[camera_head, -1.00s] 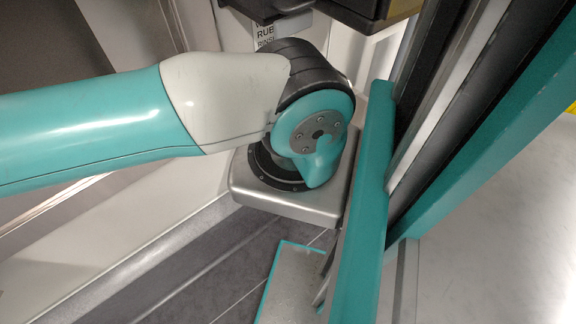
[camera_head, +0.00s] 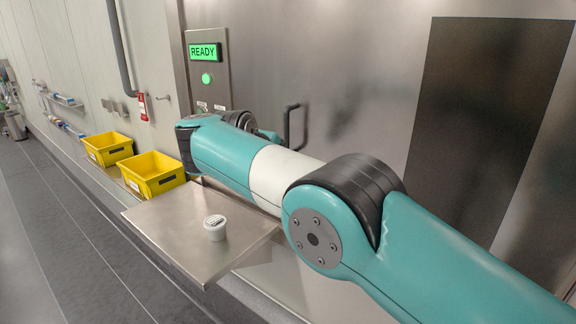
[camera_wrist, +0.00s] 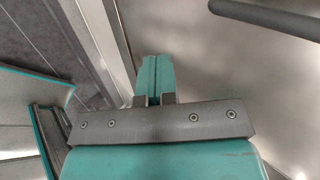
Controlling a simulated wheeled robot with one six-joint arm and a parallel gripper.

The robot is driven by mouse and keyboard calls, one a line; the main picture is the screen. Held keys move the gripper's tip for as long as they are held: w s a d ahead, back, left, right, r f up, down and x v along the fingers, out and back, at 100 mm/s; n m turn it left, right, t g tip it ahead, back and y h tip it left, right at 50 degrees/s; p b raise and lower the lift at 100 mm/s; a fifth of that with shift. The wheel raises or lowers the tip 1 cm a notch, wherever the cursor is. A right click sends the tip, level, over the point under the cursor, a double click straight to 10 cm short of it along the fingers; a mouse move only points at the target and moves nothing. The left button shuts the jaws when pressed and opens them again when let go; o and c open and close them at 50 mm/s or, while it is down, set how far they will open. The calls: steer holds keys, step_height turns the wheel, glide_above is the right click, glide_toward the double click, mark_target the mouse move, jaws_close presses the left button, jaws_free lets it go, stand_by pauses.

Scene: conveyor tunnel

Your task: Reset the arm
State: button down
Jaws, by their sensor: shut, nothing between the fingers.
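My arm crosses the head view from the lower right toward the wall, its teal and white links bent at a dark elbow joint. The far end is partly hidden behind the forearm, near a dark door handle (camera_head: 290,125). In the wrist view my gripper (camera_wrist: 155,66) is shut, its two teal fingers side by side with nothing between them. A metal wall surface lies beyond the fingers, and a dark bar (camera_wrist: 265,17) crosses the upper right.
A metal shelf (camera_head: 165,222) holds a small white lidded tub (camera_head: 215,228). Two yellow bins (camera_head: 152,178) (camera_head: 108,150) stand to its left. A panel (camera_head: 208,70) on the wall shows a green READY sign (camera_head: 204,52). The grey floor at left is clear.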

steer(key=w+d+r+n+y, duration=0.1)
steer(key=d+r+n+y, duration=0.1)
steer(key=d+r+n, duration=0.5)
steer(key=s+d+n+g+y, duration=0.2)
steer(key=s+d+n, duration=0.4)
steer(key=n, duration=0.2)
steer(key=s+d+f+n+g+y, duration=0.1)
steer(key=s+n, duration=0.4)
steer(key=s, duration=0.6)
steer(key=s+d+f+n+g+y, duration=0.2)
steer(key=s+d+n+g, duration=0.1)
steer(key=s, duration=0.8)
steer(key=s+d+f+n+g+y, duration=0.1)
steer(key=s+d+n+g, duration=0.1)
steer(key=s+n, duration=0.5)
steer(key=s+d, duration=0.1)
steer(key=s, duration=0.3)
steer(key=shift+d+f+y, duration=0.25)
steer(key=shift+f+y, duration=0.05)
steer(key=shift+f, duration=0.05)
